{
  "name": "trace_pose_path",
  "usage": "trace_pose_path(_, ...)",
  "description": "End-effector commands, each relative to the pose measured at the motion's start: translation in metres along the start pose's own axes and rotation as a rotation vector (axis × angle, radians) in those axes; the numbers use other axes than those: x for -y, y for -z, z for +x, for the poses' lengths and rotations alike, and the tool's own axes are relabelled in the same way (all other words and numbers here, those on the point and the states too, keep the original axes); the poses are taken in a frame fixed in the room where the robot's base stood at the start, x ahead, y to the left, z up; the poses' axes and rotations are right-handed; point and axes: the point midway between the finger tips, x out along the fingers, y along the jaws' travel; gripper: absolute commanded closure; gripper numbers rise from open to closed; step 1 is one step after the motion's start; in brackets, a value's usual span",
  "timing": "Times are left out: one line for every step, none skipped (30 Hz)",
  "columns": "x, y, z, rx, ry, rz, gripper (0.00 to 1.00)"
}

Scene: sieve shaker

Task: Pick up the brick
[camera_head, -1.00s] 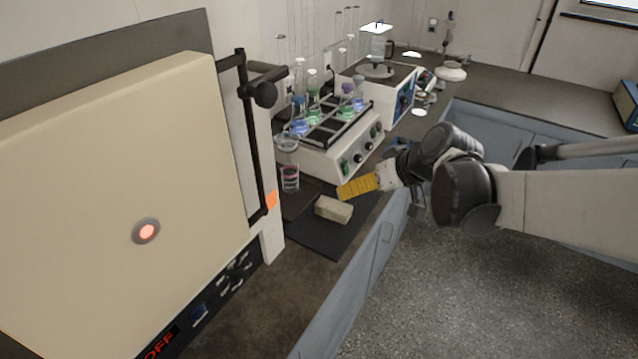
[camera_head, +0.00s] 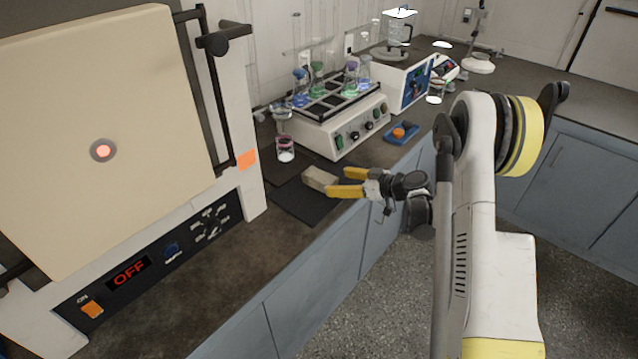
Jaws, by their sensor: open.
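The pale beige brick (camera_head: 320,179) lies on a dark mat (camera_head: 292,202) on the counter, in front of the shaker. My gripper (camera_head: 332,183) has yellow fingers and reaches in from the right, roughly level with the counter. Its fingers are spread apart, with their tips at the brick's right end. I cannot tell whether the tips touch the brick or stand on either side of it. Nothing is held.
A furnace (camera_head: 100,140) with an "OFF" display stands at the left. A small beaker (camera_head: 285,150) stands behind the brick. The shaker (camera_head: 335,130) holds several flasks. A blue tray (camera_head: 401,133) lies to its right. The counter's front is bare.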

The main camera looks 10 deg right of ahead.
Motion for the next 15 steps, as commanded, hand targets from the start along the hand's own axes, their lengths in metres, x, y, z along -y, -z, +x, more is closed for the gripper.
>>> trace_pose_path(0.001,-0.002,0.011,0.000,0.003,-0.002,0.25)
trace_pose_path(0.001,-0.002,0.016,0.001,0.003,-0.002,0.25)
trace_pose_path(0.000,-0.002,0.022,0.001,0.002,-0.002,0.25)
trace_pose_path(0.000,-0.002,0.026,0.001,0.001,-0.001,0.25)
trace_pose_path(0.000,-0.002,0.029,0.001,0.001,-0.001,0.25)
trace_pose_path(0.000,-0.002,0.032,0.001,0.001,0.000,0.25)
trace_pose_path(0.000,-0.001,0.034,0.001,0.001,0.000,0.25)
trace_pose_path(0.000,-0.001,0.036,0.001,0.001,0.000,0.25)
trace_pose_path(0.000,-0.002,0.039,0.001,0.001,0.000,0.25)
trace_pose_path(0.000,-0.002,0.043,0.001,0.001,0.000,0.25)
trace_pose_path(0.000,-0.002,0.047,0.001,0.001,0.000,0.25)
trace_pose_path(0.000,-0.003,0.054,0.001,0.002,0.000,0.25)
trace_pose_path(0.000,-0.003,0.059,0.001,0.002,-0.001,0.25)
trace_pose_path(-0.001,-0.004,0.064,0.001,0.002,-0.001,0.25)
trace_pose_path(-0.001,-0.003,0.071,0.001,0.002,-0.001,0.25)
